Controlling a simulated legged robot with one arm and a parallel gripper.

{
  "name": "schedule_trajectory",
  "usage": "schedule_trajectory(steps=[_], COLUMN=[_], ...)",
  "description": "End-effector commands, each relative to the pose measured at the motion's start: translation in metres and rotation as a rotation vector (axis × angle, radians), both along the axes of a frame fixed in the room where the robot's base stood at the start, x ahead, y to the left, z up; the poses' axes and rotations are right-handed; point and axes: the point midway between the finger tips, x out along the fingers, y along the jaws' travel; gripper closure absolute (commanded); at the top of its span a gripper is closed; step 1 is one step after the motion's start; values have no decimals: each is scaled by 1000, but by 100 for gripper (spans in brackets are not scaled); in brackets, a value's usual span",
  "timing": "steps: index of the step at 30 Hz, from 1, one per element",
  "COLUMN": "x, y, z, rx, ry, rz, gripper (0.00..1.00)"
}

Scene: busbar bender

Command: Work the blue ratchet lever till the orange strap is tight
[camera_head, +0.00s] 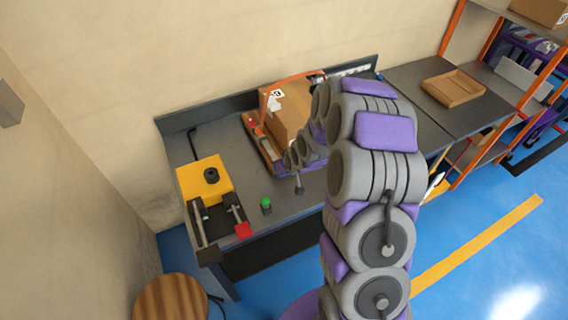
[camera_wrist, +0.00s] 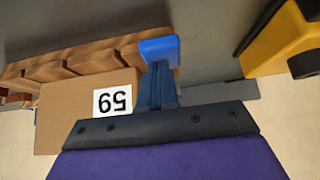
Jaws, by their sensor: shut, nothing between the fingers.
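The cardboard box (camera_head: 293,108) sits on a brown pallet at the back of the bench, with the orange strap (camera_head: 290,77) over its top and down its left side. How taut the strap is cannot be told. In the wrist view the box (camera_wrist: 65,115) with its "59" label appears upside down behind my gripper (camera_wrist: 160,52). The gripper's narrow fingers are shut together, with bright blue at their end. I cannot make out the blue ratchet lever as a separate thing. In the head view my arm hides the box's right side and the gripper's tips are not clear.
A yellow machine (camera_head: 204,178) stands at the bench's left end, with a red-ended bar beside it. A green button (camera_head: 266,203) is near the front edge. An open cardboard tray (camera_head: 453,89) lies on the right bench. A round wooden stool (camera_head: 170,299) stands at lower left.

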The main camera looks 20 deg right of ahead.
Motion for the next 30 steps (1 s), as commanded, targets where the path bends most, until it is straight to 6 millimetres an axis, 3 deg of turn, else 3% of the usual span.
schedule_trajectory(steps=[24, 30], x=[-9, -7], y=[1, 3], z=[-17, -1], rx=[3, 1], ry=[34, 29], rz=[1, 2], gripper=[100, 100])
